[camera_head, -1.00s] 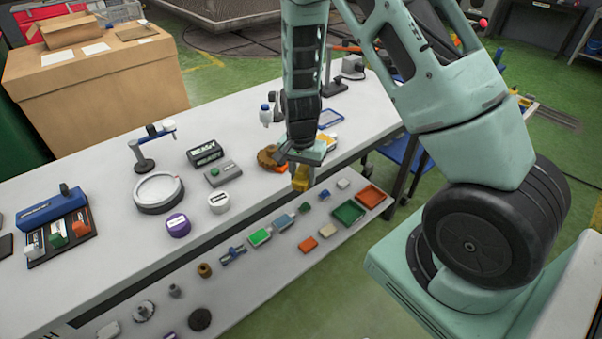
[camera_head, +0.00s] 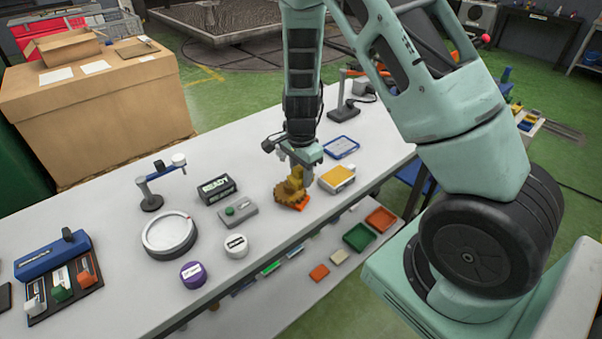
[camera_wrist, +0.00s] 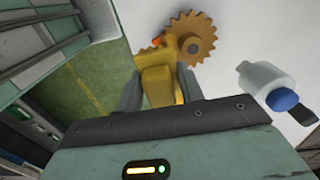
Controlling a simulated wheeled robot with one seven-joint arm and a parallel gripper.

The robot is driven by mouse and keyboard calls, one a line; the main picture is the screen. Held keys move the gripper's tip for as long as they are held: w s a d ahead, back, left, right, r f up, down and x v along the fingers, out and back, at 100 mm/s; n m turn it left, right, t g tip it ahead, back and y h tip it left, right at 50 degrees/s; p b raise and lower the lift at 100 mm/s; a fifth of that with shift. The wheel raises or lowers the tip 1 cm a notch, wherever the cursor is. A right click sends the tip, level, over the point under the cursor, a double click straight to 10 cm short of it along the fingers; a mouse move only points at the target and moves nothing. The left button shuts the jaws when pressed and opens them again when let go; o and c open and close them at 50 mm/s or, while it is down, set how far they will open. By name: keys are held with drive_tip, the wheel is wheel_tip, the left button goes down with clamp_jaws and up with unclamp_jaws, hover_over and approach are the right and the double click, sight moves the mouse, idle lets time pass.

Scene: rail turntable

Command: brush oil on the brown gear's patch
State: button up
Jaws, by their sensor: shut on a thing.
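The brown gear (camera_head: 291,196) lies on the white table, with an orange piece (camera_head: 301,206) showing at its edge. It also shows in the wrist view (camera_wrist: 190,40), toothed and with a dark centre. My gripper (camera_head: 296,168) is over the gear. It is shut on a yellow block-like tool (camera_wrist: 158,85), which sits between the two dark fingers. The tool's far end is at or just over the gear's edge; I cannot tell whether it touches. The gear's patch is not clearly visible. A white bottle with a blue cap (camera_wrist: 270,88) stands on the table right of the gripper in the wrist view.
A yellow-and-white box (camera_head: 337,179) and a blue-framed tray (camera_head: 341,147) lie right of the gear. A grey block with a green button (camera_head: 237,211), a READY sign (camera_head: 216,189) and a round white dish (camera_head: 168,234) stand left. A lower shelf holds trays, including a green one (camera_head: 359,237).

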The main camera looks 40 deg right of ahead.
sight(300, 199)
drive_tip(key=shift+f+b, duration=2.15)
drive_tip(key=shift+f, duration=0.8)
drive_tip(key=shift+f+b, duration=0.4)
drive_tip(key=shift+f, duration=0.15)
drive_tip(key=shift+w, duration=0.45)
drive_tip(key=shift+s, duration=0.15)
drive_tip(key=shift+s, duration=0.3)
drive_tip(key=shift+w+p, duration=0.45)
drive_tip(key=shift+p, duration=0.05)
drive_tip(key=shift+s, duration=0.2)
